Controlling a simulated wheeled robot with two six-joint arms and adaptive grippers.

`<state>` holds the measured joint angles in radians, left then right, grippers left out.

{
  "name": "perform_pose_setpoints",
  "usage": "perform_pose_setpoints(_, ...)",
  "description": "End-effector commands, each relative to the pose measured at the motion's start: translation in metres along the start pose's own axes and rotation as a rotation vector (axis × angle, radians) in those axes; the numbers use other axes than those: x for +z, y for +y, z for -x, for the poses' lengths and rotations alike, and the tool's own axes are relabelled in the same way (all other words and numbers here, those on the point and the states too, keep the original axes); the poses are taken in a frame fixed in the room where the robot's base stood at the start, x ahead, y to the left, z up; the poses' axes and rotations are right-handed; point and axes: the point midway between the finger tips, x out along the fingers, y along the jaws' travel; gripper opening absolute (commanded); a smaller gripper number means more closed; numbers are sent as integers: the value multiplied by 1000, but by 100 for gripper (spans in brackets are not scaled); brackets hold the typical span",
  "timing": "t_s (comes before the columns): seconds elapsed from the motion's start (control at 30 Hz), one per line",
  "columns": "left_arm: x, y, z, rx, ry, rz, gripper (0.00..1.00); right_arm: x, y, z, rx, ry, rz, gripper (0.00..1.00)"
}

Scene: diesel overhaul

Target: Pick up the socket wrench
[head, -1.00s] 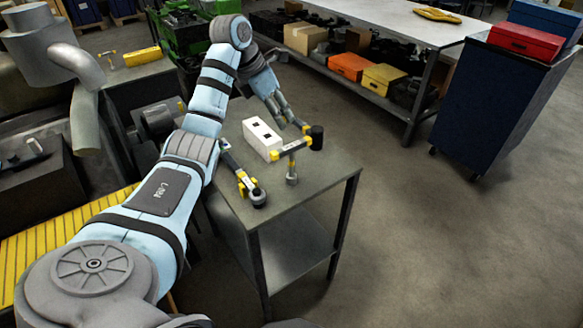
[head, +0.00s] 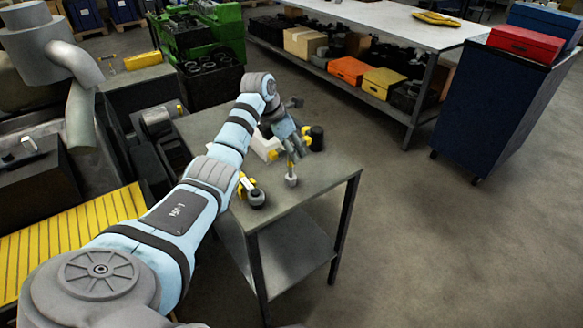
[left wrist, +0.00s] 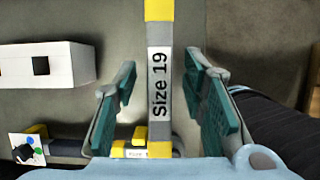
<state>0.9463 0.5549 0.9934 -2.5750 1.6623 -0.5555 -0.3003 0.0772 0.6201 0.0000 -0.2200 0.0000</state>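The socket wrench, a grey bar with yellow bands and a "Size 19" label (left wrist: 160,85), runs up the middle of the left wrist view. My left gripper (left wrist: 162,105) is open, with one teal-padded finger on each side of the bar. Gaps show between the bar and both pads. In the head view my left gripper (head: 287,148) is low over the small grey table and hides part of the tool there. A socket end (head: 291,180) shows below the fingers. My right gripper is not in view.
A white block with dark square holes (left wrist: 45,65) lies to the left of the fingers. A second yellow-and-grey tool (head: 250,190) lies near the left edge of the small table (head: 320,180). A black cylinder (head: 316,138) is close beside my gripper. The table's right front is clear.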

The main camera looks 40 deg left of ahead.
Motion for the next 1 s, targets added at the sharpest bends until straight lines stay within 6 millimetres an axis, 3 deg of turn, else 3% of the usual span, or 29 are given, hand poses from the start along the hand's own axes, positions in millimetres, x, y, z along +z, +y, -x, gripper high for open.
perform_pose_setpoints(0.03,0,0,0,0,0,0,27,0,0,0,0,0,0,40)
perform_pose_setpoints(0.2,0,0,0,0,0,0,0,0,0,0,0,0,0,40)
perform_pose_setpoints(0.77,4,0,8,1,-2,0,0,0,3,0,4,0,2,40)
perform_pose_setpoints(0.87,10,1,21,1,-4,-1,0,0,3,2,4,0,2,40)
perform_pose_setpoints(1.0,25,1,58,2,-7,-1,0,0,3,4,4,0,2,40)
